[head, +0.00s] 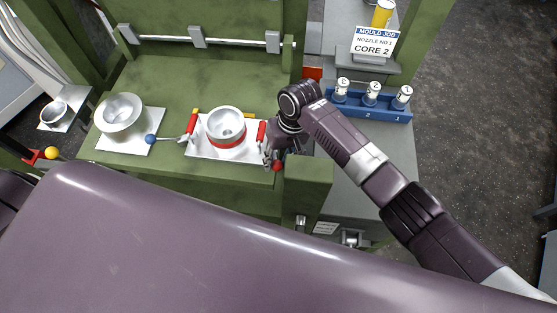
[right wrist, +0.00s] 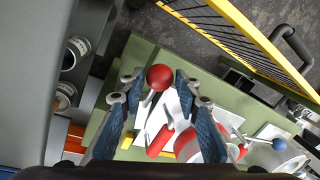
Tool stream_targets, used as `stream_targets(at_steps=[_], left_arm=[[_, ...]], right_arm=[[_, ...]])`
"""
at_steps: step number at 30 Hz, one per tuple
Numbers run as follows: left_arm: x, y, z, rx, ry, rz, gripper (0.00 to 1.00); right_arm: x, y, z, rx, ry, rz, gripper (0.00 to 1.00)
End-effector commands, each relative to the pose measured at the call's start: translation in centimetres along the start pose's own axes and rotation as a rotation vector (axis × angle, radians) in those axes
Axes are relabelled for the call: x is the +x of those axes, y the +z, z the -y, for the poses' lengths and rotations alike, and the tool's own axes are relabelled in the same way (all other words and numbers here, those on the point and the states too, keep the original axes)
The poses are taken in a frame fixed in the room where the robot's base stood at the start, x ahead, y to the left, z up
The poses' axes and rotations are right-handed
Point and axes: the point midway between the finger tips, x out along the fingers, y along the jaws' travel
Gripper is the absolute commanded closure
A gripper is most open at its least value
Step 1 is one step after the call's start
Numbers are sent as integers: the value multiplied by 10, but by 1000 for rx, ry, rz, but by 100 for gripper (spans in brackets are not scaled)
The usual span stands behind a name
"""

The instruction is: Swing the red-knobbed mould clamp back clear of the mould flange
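The mould (head: 226,122), a silvery bowl with a red band, sits on a white plate on the green press bed. The red knob (head: 277,166) of the mould clamp is at the plate's right, at the bed's front edge. My right gripper (head: 271,157) is at this knob, pointing down. In the right wrist view the red knob (right wrist: 160,77) lies between the fingertips of my right gripper (right wrist: 158,85), which are spread with narrow gaps beside it. The clamp's red handle (right wrist: 160,140) shows below the knob. The clamp's contact with the flange is hidden. My left gripper is out of view.
A blue-knobbed clamp (head: 150,139) is on the mould's left. A second bowl (head: 120,112) stands further left. A blue rack (head: 370,106) with numbered nozzles is right of my right gripper. A green post (head: 305,178) stands close by it.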

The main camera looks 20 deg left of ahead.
Motion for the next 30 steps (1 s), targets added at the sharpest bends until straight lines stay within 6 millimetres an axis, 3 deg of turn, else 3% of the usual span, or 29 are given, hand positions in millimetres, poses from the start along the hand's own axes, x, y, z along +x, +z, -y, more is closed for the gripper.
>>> stream_targets(at_steps=[3, 14, 30], left_arm=[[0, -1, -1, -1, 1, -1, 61], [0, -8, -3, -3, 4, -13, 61], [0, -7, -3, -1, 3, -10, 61]], right_arm=[[0, 1, 0, 0, 0, 3, 57], [-7, 1, 0, 0, -1, 4, 57], [-107, 0, 0, 0, -1, 2, 57]])
